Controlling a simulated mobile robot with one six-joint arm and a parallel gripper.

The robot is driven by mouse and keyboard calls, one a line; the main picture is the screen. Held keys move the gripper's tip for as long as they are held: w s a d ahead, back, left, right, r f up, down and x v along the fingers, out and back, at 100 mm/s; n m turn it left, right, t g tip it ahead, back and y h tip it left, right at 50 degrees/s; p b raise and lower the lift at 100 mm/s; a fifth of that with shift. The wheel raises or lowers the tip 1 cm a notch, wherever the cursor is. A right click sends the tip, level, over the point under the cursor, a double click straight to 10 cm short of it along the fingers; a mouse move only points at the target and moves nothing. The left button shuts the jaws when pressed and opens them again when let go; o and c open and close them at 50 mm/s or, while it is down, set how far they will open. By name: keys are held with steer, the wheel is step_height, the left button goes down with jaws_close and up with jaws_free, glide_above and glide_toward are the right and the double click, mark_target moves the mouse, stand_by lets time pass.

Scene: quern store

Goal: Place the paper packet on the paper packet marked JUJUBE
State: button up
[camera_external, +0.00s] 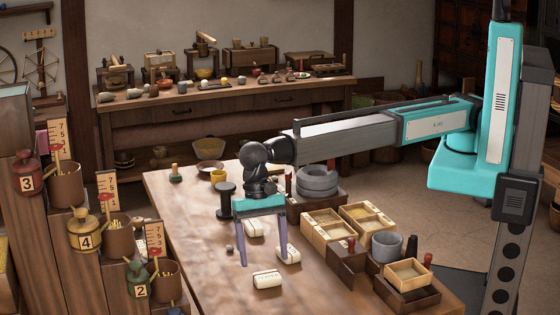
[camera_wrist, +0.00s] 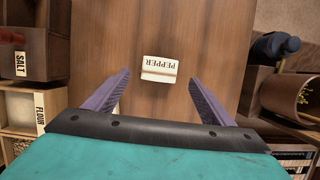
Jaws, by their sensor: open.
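Three white paper packets lie on the wooden table in the external view: one near the front (camera_external: 267,278), one by my right finger (camera_external: 289,254) and one farther back (camera_external: 255,227). Their markings are too small to read there. The wrist view shows one packet marked PEPPER (camera_wrist: 160,69), lying flat on the wood between and just beyond my fingertips. No JUJUBE marking is readable in either view. My gripper (camera_external: 264,262) is open and empty, pointing down above the table; its purple fingers also show in the wrist view (camera_wrist: 159,77).
Wooden boxes (camera_external: 322,228), a grey stone bowl (camera_external: 387,246) and a dark tray (camera_external: 407,292) stand to the right. A grey quern (camera_external: 317,180) is behind. Boxes marked SALT (camera_wrist: 22,60) and FLOUR (camera_wrist: 40,112) show in the wrist view. The table's left front is clear.

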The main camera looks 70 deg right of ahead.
mark_target(267, 274)
steer(key=shift+p+x, duration=0.75)
steer(key=shift+x, duration=1.85)
steer(key=shift+r, duration=0.1)
steer(key=c, duration=1.2)
steer(key=shift+c, duration=0.2)
steer(key=shift+r, duration=0.15)
step_height(267, 274, up, 10)
steer(key=b, duration=0.2)
